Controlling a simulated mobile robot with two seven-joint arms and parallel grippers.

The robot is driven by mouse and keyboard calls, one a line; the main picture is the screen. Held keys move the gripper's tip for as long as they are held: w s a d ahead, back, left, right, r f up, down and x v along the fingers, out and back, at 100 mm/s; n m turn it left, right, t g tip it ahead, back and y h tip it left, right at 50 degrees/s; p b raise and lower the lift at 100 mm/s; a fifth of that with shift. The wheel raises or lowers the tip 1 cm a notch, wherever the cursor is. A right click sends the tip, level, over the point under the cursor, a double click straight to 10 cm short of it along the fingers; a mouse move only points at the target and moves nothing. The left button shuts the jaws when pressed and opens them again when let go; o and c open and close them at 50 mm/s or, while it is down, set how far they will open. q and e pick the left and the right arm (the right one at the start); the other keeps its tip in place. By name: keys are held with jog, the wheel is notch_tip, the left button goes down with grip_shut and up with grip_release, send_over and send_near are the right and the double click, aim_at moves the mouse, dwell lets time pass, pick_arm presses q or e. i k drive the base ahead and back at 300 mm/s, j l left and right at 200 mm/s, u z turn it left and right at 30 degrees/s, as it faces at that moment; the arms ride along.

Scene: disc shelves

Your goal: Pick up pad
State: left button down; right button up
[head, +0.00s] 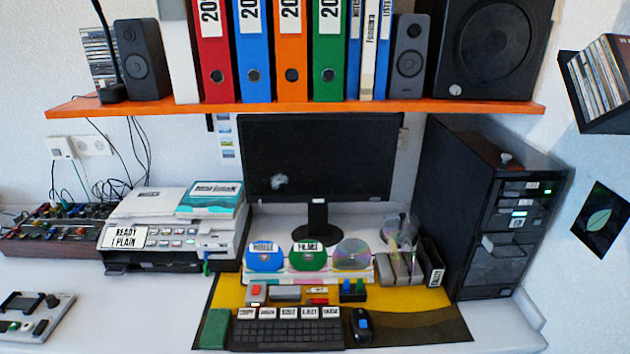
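A small green block-like pad (214,329) lies at the front left corner of the yellow and dark desk mat (430,298), just left of the black keyboard (287,334). Its top looks plain and nothing covers it. I take this green piece for the pad, though no label on it can be read. Neither of my grippers shows in the head view, and nothing is seen touching the pad.
A printer (172,232) stands behind and left of the pad. Labelled discs (308,256) stand in a rack behind the keyboard. A mouse (362,326) lies right of it. A black computer tower (490,215) stands at right. White desk is free left of the pad.

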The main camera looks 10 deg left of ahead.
aim_at(215, 332)
jog(key=u, duration=1.25)
